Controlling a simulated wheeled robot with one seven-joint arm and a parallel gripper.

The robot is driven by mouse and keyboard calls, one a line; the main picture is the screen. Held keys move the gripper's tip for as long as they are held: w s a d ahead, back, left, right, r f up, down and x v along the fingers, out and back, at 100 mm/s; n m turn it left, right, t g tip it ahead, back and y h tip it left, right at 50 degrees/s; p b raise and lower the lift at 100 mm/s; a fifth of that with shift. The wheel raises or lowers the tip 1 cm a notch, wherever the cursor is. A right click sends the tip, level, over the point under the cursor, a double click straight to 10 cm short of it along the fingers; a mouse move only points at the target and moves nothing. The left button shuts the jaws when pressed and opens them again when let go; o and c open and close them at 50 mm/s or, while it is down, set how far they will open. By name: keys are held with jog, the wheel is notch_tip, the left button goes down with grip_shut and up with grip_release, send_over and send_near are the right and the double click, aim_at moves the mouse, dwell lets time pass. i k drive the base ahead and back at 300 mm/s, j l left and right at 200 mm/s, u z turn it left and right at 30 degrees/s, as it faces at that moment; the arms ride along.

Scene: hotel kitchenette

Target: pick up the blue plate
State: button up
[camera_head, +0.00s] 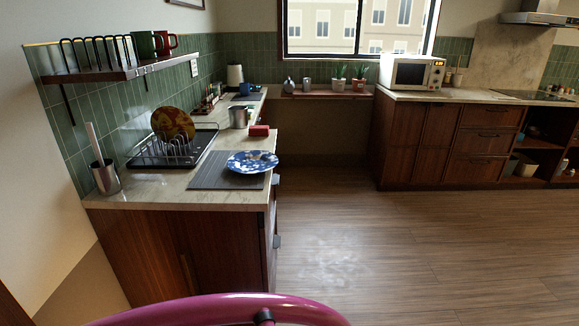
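The blue plate (252,162) has a white pattern and lies flat on the left counter. It rests on a grey ribbed mat (212,172), close to the counter's right edge. Nothing covers the plate. My gripper is not in view. A curved magenta bar at the bottom of the view may be part of my own body.
A brown-yellow plate (172,124) stands in a dark dish rack (150,152) left of the mat. A metal utensil cup (105,177), a metal pot (238,117) and a red block (259,131) share the counter. The wooden floor (400,255) right of it is clear.

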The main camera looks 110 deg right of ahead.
aim_at(251, 162)
jog(key=k+z, duration=0.1)
jog(key=z, duration=3.55)
